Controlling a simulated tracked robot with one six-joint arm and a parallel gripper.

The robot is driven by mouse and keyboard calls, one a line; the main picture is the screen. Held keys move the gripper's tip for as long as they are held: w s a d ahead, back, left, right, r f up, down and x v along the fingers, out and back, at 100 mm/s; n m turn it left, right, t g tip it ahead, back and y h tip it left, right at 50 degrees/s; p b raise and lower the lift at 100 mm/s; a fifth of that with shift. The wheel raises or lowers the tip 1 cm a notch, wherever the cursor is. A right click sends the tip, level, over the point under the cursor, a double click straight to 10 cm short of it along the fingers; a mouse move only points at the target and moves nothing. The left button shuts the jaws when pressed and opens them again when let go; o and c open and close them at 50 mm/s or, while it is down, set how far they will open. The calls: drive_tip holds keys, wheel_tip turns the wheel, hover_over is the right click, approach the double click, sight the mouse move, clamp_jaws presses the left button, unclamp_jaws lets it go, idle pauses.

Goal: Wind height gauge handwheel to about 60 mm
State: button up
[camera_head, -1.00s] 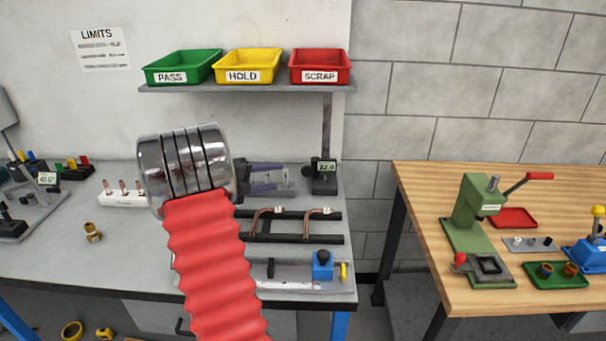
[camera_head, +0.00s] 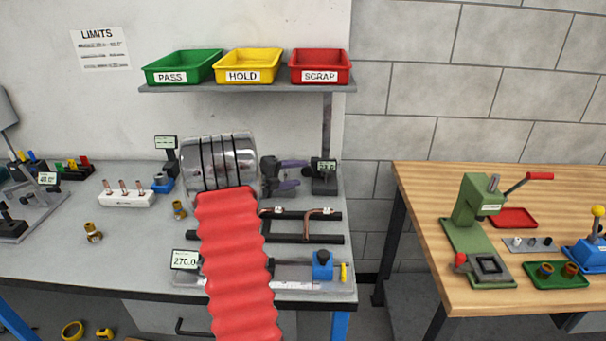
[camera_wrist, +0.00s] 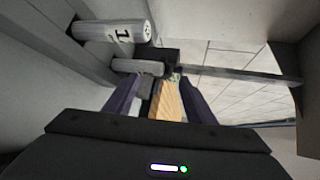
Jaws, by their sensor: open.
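The height gauge (camera_head: 327,125) stands at the back right of the grey bench, with a tall dark column and a small display (camera_head: 325,166) reading roughly 22, blurred. My gripper (camera_head: 298,175) has purple fingers, open and empty, just left of the gauge's lower part. In the wrist view the open fingers (camera_wrist: 160,98) point toward a dark block (camera_wrist: 160,57) and a dark bar (camera_wrist: 240,75), seemingly the gauge. I cannot clearly make out the handwheel in either view, nor whether a finger touches the gauge.
Green, yellow and red bins (camera_head: 248,66) sit on a shelf above. A black rail rack with copper tubes (camera_head: 318,222) and a fixture with a blue block (camera_head: 322,265) lie in front of the gauge. A grey cylinder marked 1 (camera_wrist: 118,31) shows in the wrist view.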

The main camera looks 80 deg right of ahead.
sight(306, 173)
drive_tip(key=shift+x, duration=1.7)
drive_tip(key=shift+c, duration=0.4)
drive_tip(key=shift+f, duration=0.1)
drive_tip(key=c, duration=0.9)
